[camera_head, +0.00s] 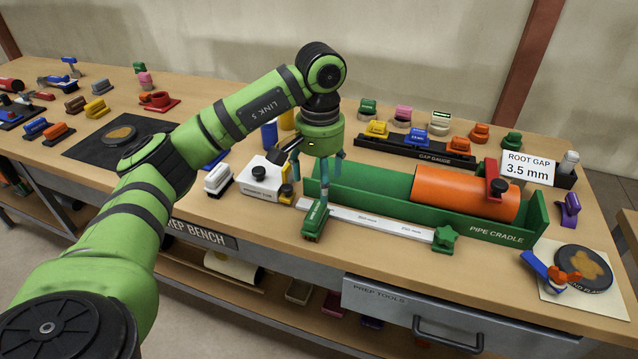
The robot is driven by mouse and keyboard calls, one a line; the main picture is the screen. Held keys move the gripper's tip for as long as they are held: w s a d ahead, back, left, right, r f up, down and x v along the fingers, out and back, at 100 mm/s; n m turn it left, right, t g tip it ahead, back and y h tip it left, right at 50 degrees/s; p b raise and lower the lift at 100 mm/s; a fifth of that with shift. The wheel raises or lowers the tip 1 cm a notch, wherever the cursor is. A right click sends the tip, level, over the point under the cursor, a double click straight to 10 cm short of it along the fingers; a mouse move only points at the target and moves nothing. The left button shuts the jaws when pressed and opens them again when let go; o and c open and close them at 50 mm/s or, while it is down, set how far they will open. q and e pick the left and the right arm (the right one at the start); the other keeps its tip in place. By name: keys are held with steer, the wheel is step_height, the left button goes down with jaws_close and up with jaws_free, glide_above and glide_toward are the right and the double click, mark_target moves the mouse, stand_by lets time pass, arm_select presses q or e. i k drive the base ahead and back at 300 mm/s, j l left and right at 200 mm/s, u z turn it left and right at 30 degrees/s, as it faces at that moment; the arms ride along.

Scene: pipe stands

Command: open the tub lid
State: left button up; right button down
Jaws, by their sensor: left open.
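The tub (262,182) is a small white box with a partly readable dark label on its front. It stands on the bench just left of the green pipe cradle. Its white lid with a black knob (259,173) lies on top and looks shut. My left gripper (322,182) points down to the right of the tub, over the left end of the cradle. Its teal fingers are apart and hold nothing that I can see. The gripper and wrist hide part of the cradle's left end. My right gripper is not in view.
The green pipe cradle (490,231) holds an orange pipe (464,192). A green block (315,222) stands below my gripper at the end of a white ruler (382,222). A white-and-black block (218,180) is left of the tub. Coloured gauges (417,143) line the back.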

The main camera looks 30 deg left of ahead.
mark_target(261, 173)
steer(key=u, duration=1.4)
